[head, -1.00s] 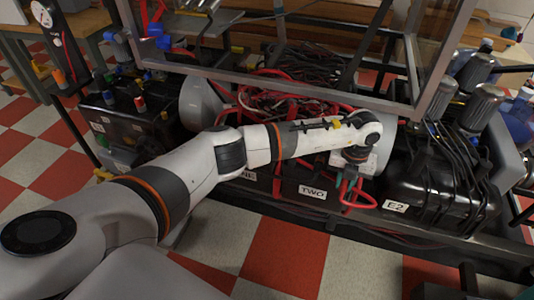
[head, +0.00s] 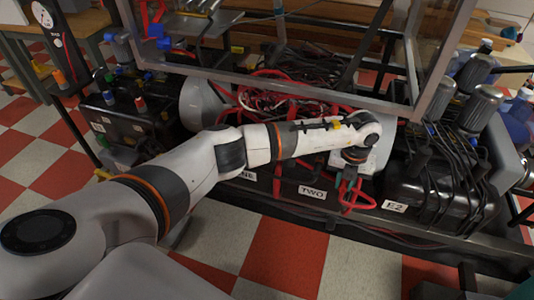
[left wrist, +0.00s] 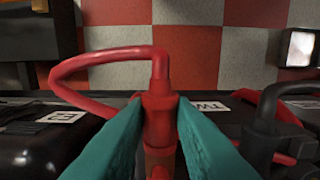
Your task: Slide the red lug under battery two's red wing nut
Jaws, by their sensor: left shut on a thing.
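My left gripper (head: 346,180) reaches down in front of battery two (head: 290,187), just right of its TWO label (head: 312,192). In the left wrist view its teal fingers (left wrist: 160,125) are shut on the red lug (left wrist: 160,108), gripping its red sleeve. A red cable (left wrist: 85,65) loops from the sleeve to the left. The lug's lower end and the red wing nut cannot be made out, so I cannot tell whether they touch. A teal piece (head: 524,290) at the bottom right corner looks like part of my right gripper, mostly cut off.
A black case labelled E2 (head: 396,206) with black cables stands close on the right. A metal frame (head: 290,84) crosses above the arm. Red cables (head: 275,100) lie behind it. A black lead (left wrist: 262,135) with a red loop is beside the gripper.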

